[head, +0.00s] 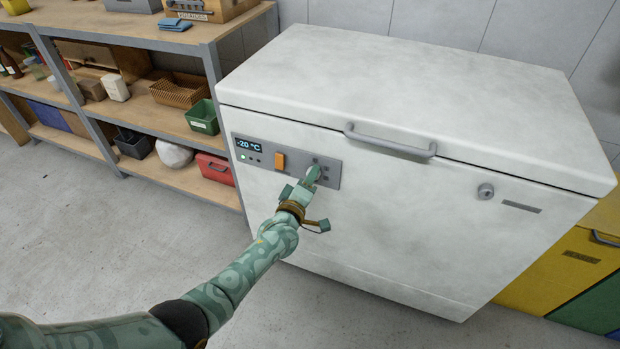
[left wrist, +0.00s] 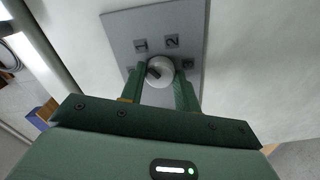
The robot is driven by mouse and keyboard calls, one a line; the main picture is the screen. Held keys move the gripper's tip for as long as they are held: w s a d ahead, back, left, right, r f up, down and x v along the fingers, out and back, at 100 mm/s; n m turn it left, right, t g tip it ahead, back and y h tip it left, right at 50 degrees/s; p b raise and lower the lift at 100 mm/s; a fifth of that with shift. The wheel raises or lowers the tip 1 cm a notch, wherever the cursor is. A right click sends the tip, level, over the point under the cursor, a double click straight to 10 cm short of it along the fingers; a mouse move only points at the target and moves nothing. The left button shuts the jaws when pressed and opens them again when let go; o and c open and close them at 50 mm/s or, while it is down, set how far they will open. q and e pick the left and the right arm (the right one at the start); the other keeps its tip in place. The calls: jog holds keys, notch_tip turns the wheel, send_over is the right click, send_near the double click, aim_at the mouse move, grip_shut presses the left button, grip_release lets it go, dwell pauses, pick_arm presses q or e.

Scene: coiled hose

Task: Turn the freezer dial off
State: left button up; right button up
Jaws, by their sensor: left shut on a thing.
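The white chest freezer (head: 400,230) has a grey control panel (head: 330,180) on its front, left of the handle. The dial (left wrist: 160,70) is a pale round knob with a dark mark on its left part in the left wrist view. Marks "1" and "2" show above it on the panel; the marks at its sides are partly covered by my fingers. My left gripper (head: 311,176) is shut on the dial, one finger on each side (left wrist: 160,88). In the head view the gripper hides most of the dial. My right gripper is in neither view.
The panel also has a display (head: 248,144) reading -20 °C, a lit green light (head: 244,157) and an orange switch (head: 280,161). The freezer's handle (head: 390,141) and lock (head: 485,191) lie to the right. Shelves (head: 150,110) with boxes stand left; the floor in front is clear.

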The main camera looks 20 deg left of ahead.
pick_arm(q)
jog(key=n, duration=0.5)
jog(key=n+b, duration=0.1)
jog(key=n, duration=0.4)
jog(key=shift+s+f+b, duration=0.1)
jog(key=shift+f+b, duration=0.1)
jog(key=shift+b, duration=0.1)
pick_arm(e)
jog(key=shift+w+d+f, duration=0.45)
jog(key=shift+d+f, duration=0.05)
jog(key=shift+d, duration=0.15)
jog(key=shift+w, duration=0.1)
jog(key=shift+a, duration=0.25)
pick_arm(q)
jog(key=o, duration=1)
jog(key=shift+c, duration=0.2)
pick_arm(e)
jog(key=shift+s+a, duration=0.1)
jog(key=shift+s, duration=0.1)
pick_arm(q)
jog(key=shift+r, duration=0.1)
